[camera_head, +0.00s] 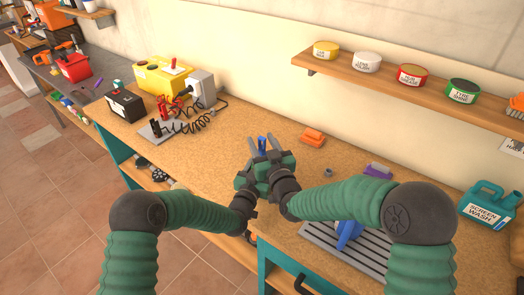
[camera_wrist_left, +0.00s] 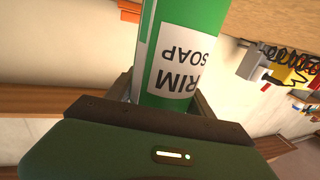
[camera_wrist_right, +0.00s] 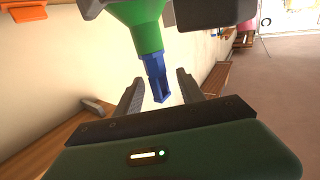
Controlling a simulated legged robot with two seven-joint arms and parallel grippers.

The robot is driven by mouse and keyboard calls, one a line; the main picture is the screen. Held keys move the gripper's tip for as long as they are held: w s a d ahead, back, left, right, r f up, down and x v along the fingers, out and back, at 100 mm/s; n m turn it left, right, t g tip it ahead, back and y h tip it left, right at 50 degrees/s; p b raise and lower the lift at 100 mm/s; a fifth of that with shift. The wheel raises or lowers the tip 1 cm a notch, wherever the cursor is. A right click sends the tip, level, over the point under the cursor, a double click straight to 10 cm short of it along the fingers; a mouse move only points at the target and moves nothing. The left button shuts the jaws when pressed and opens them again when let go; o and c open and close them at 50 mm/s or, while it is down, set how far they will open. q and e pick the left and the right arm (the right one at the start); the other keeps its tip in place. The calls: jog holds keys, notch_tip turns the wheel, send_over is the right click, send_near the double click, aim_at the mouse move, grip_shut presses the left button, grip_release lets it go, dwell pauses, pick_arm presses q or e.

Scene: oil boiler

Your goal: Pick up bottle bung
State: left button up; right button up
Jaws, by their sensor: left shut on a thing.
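A green and white bottle with a "RIM SOAP" label (camera_wrist_left: 180,70) is between the fingers of my left gripper (camera_wrist_left: 165,98), which is shut on it. In the right wrist view the green bottle's neck (camera_wrist_right: 147,36) carries the blue bung (camera_wrist_right: 157,80). My right gripper (camera_wrist_right: 160,90) is open, with the bung between its two fingers and a gap visible on both sides. In the head view my right gripper (camera_head: 265,146) is above the workbench with the blue bung (camera_head: 262,142) between its fingers. The left gripper and bottle are mostly hidden there.
The workbench (camera_head: 225,140) holds a yellow box (camera_head: 160,78), a black box (camera_head: 124,103), an orange item (camera_head: 312,137) and a blue item (camera_head: 349,232) on a grooved grey tray. A wall shelf (camera_head: 400,82) holds several tins. A teal screen wash can (camera_head: 488,205) stands right.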

grip_shut()
notch_tip(320, 180, up, 10)
jog(key=shift+r, duration=0.1)
dwell(0.5)
jog(key=shift+r, duration=0.15)
notch_tip(320, 180, up, 6)
jog(key=f, duration=0.1)
jog(key=s+a+r, duration=0.2)
jog(key=s+a, duration=0.1)
jog(key=s, duration=0.6)
jog(key=shift+s+a+r, duration=0.15)
jog(key=shift+a+r, duration=0.05)
jog(key=shift+a, duration=0.1)
